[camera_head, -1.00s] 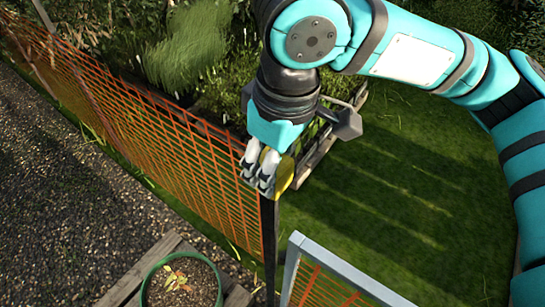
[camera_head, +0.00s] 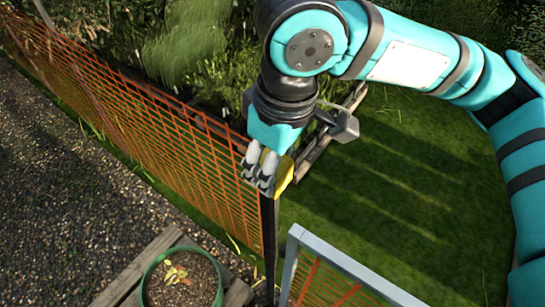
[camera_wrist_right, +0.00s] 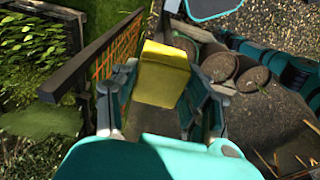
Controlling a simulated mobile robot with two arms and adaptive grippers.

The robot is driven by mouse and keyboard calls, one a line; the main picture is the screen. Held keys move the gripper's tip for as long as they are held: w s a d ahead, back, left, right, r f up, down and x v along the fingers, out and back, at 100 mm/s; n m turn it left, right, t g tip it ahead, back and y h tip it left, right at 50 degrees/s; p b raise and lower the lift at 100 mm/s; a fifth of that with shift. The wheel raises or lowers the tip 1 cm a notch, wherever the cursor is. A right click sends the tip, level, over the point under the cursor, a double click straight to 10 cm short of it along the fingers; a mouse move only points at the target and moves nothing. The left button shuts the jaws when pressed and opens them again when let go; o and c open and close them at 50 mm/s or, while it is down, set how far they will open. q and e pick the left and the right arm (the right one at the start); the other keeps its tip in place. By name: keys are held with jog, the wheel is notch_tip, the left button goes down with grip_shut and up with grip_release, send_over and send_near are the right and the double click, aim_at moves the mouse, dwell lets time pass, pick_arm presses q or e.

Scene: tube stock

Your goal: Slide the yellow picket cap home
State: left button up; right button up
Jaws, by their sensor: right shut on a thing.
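The yellow picket cap (camera_head: 285,176) is a blocky yellow piece, partly hidden behind the fingers of my right gripper (camera_head: 262,172). That gripper points down and is shut on the cap. In the right wrist view, the yellow cap (camera_wrist_right: 162,74) sits between the two fingers, with its lower end hidden. A dark upright picket (camera_head: 269,240) at the end of the orange mesh fence rises to just under the fingers. Its top is hidden, so I cannot tell whether the cap is around it or above it. My left gripper is not in view.
Orange mesh fence (camera_head: 150,125) runs to the upper left. A grey-framed mesh panel (camera_head: 345,260) stands close right of the picket. A green pot (camera_head: 150,285) on wooden boards is at the lower left. Plants crowd behind; open grass (camera_head: 400,190) lies right.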

jog(key=shift+f, duration=0.1)
jog(key=shift+f+b, duration=0.5)
jog(key=shift+f, duration=1.2)
jog(key=o, duration=0.9)
jog(key=r, duration=0.8)
jog(key=s+d+r, duration=0.1)
jog(key=r, duration=0.3)
jog(key=shift+d, duration=0.1)
jog(key=shift+w, duration=0.1)
